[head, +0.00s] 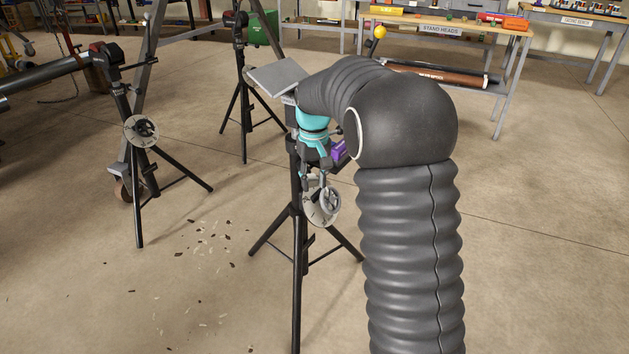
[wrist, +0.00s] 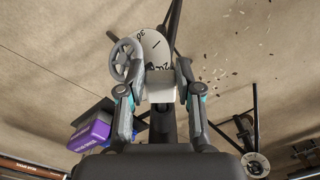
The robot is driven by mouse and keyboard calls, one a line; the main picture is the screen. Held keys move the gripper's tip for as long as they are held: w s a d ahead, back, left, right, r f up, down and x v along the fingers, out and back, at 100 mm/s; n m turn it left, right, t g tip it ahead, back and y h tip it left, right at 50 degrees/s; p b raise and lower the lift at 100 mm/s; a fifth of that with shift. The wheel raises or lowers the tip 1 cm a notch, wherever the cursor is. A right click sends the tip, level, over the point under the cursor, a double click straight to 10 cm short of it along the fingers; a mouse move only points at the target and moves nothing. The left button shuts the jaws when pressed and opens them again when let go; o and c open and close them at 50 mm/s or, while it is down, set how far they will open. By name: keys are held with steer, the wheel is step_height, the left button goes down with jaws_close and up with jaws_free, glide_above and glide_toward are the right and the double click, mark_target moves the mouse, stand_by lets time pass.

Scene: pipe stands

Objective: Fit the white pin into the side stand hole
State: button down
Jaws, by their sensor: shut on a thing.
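My gripper (head: 318,185) is at the near stand (head: 297,245), just beside its upright post and below its flat grey top plate (head: 278,76). In the wrist view my gripper (wrist: 160,91) has its fingers on both sides of a pale white piece (wrist: 161,88), which seems to be the white pin. It is shut on this piece. A marked pale dial (wrist: 154,46) and a grey handwheel (wrist: 124,60) lie just beyond the fingertips; the dial (head: 316,211) also shows below my gripper in the head view. The side hole is not visible in either view.
A second stand (head: 134,150) with a similar dial is at the left, and another stand (head: 243,90) is farther back. A workbench (head: 445,27) labelled STAND HEADS is at the back. Splayed tripod legs and scattered chips (head: 207,250) are on the floor. A purple block (wrist: 92,133) is beside my gripper.

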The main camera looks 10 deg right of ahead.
steer(key=shift+w+a+r, duration=0.1)
steer(key=shift+w+r, duration=0.05)
steer(key=shift+w, duration=0.65)
steer(key=c, duration=0.7)
jaws_free()
steer(key=shift+a, duration=0.1)
